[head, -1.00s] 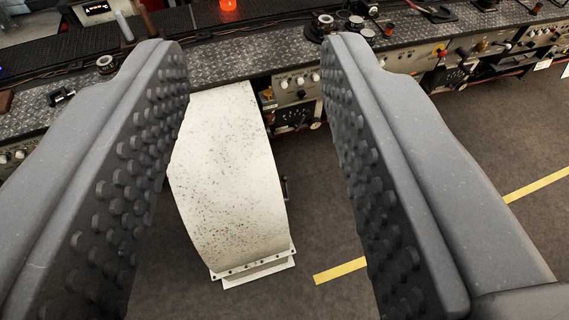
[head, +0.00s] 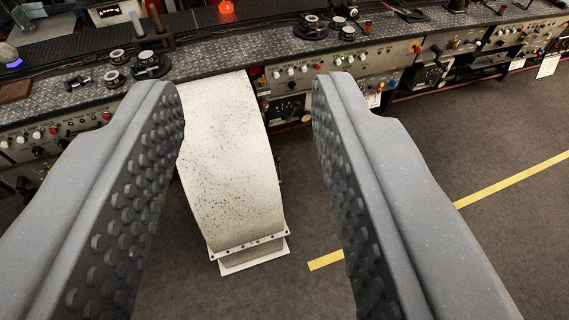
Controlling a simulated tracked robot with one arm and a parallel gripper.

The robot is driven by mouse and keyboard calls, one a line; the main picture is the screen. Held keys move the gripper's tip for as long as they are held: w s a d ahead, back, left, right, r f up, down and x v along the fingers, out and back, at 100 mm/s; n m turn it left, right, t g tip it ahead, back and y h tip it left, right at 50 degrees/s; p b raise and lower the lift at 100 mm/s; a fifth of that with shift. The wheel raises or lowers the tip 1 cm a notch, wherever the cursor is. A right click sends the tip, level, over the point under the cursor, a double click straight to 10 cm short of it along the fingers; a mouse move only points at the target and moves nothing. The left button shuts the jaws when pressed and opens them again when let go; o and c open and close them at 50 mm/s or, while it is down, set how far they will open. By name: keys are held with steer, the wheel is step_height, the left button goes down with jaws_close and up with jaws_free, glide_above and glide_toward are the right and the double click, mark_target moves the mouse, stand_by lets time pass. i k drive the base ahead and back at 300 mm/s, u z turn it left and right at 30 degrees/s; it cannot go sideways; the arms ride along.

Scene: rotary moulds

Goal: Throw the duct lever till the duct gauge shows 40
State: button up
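A cream, dark-speckled curved duct (head: 225,165) comes down from the bench edge to a flanged foot on the floor, in the middle of the head view. A small dark part, possibly the duct lever, shows at its right side (head: 280,168); it is too small to tell its setting. No gauge that I can surely match to the duct is readable. My gripper (head: 240,85) is open and empty. Its two grey studded fingers stand left and right of the duct in the picture, and the left finger covers a little of its left edge.
A long metal-topped bench (head: 205,60) with knobs, dials and panels runs across the back. A small lit display (head: 108,12) and an orange lamp (head: 226,8) are at the top. A yellow line (head: 510,180) crosses the open dark floor at the right.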

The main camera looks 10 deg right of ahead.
mark_target(277, 159)
steer(key=z, duration=0.35)
steer(key=i, duration=1.85)
steer(key=u, duration=0.55)
